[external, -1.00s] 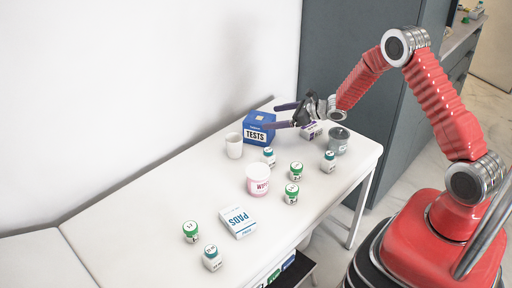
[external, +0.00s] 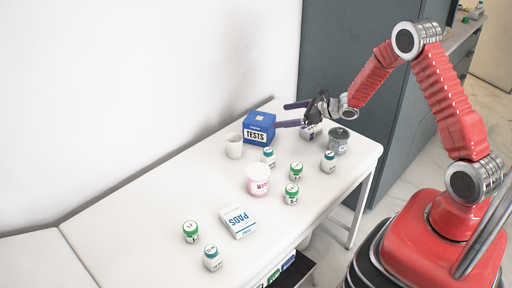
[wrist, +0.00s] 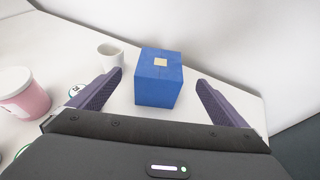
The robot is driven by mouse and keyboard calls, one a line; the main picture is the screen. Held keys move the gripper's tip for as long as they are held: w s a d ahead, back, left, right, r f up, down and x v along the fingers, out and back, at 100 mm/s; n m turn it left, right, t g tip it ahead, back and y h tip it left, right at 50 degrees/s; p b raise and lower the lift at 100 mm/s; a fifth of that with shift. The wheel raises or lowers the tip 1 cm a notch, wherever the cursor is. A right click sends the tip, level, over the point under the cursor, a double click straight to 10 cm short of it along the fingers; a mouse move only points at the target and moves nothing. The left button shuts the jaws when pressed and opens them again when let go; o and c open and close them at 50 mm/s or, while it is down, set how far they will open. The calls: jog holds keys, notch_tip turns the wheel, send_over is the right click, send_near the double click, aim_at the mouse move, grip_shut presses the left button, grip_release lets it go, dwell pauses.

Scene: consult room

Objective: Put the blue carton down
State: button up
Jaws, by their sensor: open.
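The blue carton (external: 258,127), labelled TESTS, stands upright on the white table (external: 145,201) near the wall. It also shows in the wrist view (wrist: 158,80), just beyond and between my two finger tips. My gripper (external: 287,114) is open and empty, to the right of the carton. Its purple fingers point at the carton. In the wrist view the fingers (wrist: 158,82) are spread wide, with bare table between each finger and the carton.
A white cup (external: 234,146) stands left of the carton. A pink-labelled tub (external: 258,180), a PADS box (external: 238,222), a grey canister (external: 339,141) and several small bottles stand around the table. The table's left part is clear.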

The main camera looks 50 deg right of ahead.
jog(key=s+a+r+n+g+y, duration=0.4)
jog(key=s+a+r+n+g, duration=0.2)
jog(key=s+a+r+n, duration=1.2)
jog(key=s+d+r+n+g+h, duration=0.1)
jog(key=s+r+n+h, duration=0.15)
jog(key=s, duration=0.45)
jog(key=s+d+r+n+g+h, duration=0.1)
jog(key=s+r+n, duration=0.1)
jog(key=s+n, duration=0.35)
jog(key=s+d+r+n+t+h, duration=0.1)
jog(key=s+d+n+h, duration=0.4)
jog(key=s+d, duration=0.3)
jog(key=shift+s+r+h, duration=0.2)
jog(key=shift+s+h, duration=0.15)
jog(key=shift+s, duration=1.9)
dwell(1.9)
